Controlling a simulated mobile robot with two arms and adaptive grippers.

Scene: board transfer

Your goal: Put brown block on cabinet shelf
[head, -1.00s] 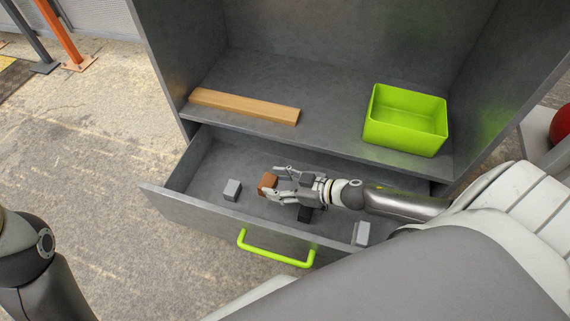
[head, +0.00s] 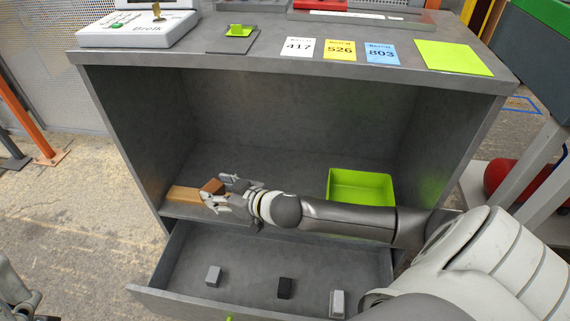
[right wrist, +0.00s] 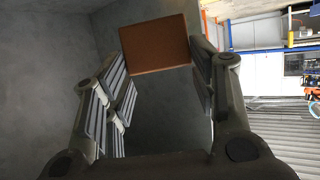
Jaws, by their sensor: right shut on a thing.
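The brown block (head: 211,186) is between the fingers of my right gripper (head: 215,193), at the left front of the cabinet shelf. In the right wrist view the block (right wrist: 155,44) shows between the two fingertips (right wrist: 160,60), which are shut on it. The shelf (head: 290,165) is grey and open at the front. I cannot tell whether the block touches the board or shelf. Part of my left gripper (head: 18,292) shows at the lower left edge; its jaws are unclear.
A green bin (head: 362,186) stands on the shelf's right, partly behind my right arm. The drawer (head: 245,262) below is open, holding two light grey blocks (head: 213,276) (head: 337,303) and a dark block (head: 285,287). The cabinet top (head: 260,50) carries cards and a box.

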